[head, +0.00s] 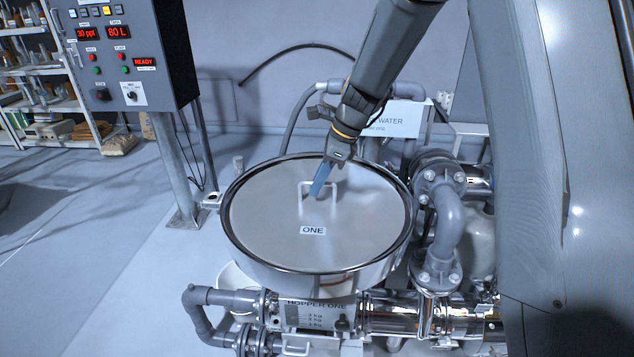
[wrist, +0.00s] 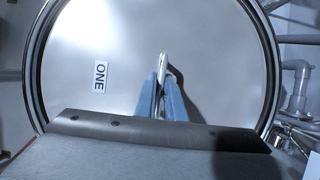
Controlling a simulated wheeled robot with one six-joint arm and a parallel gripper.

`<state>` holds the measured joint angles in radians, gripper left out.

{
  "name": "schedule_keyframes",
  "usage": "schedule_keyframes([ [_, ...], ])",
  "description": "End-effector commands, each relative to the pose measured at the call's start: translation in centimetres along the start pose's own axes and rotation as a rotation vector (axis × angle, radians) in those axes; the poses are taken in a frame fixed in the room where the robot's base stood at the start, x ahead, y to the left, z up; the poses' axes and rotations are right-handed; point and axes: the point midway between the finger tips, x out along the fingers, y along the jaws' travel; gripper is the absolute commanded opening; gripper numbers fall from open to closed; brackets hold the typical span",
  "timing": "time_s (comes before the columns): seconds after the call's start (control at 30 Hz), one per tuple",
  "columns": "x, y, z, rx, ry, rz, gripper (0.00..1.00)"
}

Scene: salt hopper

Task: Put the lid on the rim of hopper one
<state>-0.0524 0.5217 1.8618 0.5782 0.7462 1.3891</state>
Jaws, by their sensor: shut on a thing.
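The lid (head: 265,215) is a round flat steel disc with a label ONE and a small bar handle (head: 303,192). It looks level and lies within the dark-edged round rim of hopper one (head: 340,285). I cannot tell whether it touches the rim all round. My gripper (head: 318,190) comes down from above, with its blue fingers shut on the handle. In the wrist view the fingers (wrist: 162,95) grip the handle (wrist: 163,64) from both sides, and the lid (wrist: 105,40) fills most of the picture.
A control box (head: 120,60) on a post stands at the left. Grey pipes and valves (head: 440,220) crowd the right side, and more pipework (head: 225,297) runs below the hopper. A shelf rack (head: 40,100) is at the far left. The floor at left is clear.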

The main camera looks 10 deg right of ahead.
Motion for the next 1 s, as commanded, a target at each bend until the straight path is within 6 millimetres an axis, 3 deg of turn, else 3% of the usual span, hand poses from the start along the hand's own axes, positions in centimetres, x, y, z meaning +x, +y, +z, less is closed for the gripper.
schedule_keyframes([
  [0.03, -0.1, -0.1, 0.1, 0.000, -0.001, -0.002, 0.14],
  [0.13, -0.1, -0.1, 0.1, -0.001, -0.001, -0.002, 0.31],
  [0.47, -0.2, 0.0, 0.0, 0.000, 0.000, 0.000, 0.31],
  [1.0, -7.3, -0.1, 0.0, -0.001, 0.000, -0.002, 0.31],
])
